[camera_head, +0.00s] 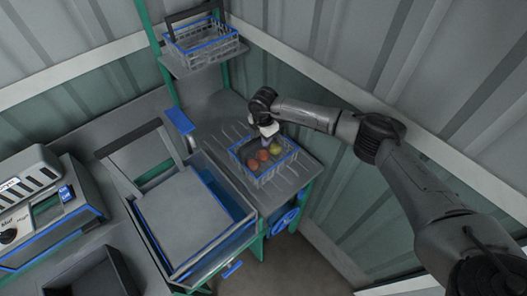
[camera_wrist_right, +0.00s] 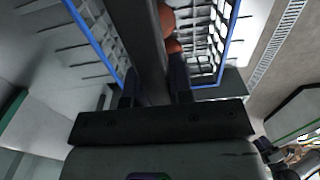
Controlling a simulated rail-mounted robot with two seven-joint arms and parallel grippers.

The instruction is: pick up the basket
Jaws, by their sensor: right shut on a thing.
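The wire basket (camera_head: 278,171) with a blue rim stands at the slatted grey table, with several red, orange and greenish tomatoes (camera_head: 264,155) in it. My right gripper (camera_head: 268,131) is above the basket, reaching in from the right. In the right wrist view, my right gripper (camera_wrist_right: 155,88) is shut on the basket's dark handle (camera_wrist_right: 142,35), and the blue-rimmed basket wall (camera_wrist_right: 91,38) shows beyond. I cannot tell whether the basket's bottom touches the table. My left gripper is not in view.
A second blue-rimmed basket (camera_head: 213,47) sits on a shelf above, at the back. A grey flat-topped bin (camera_head: 185,218) with blue edges stands left of the table. A scale-like machine (camera_head: 40,225) and a black crate (camera_head: 98,272) are farther left. Corrugated walls close in behind.

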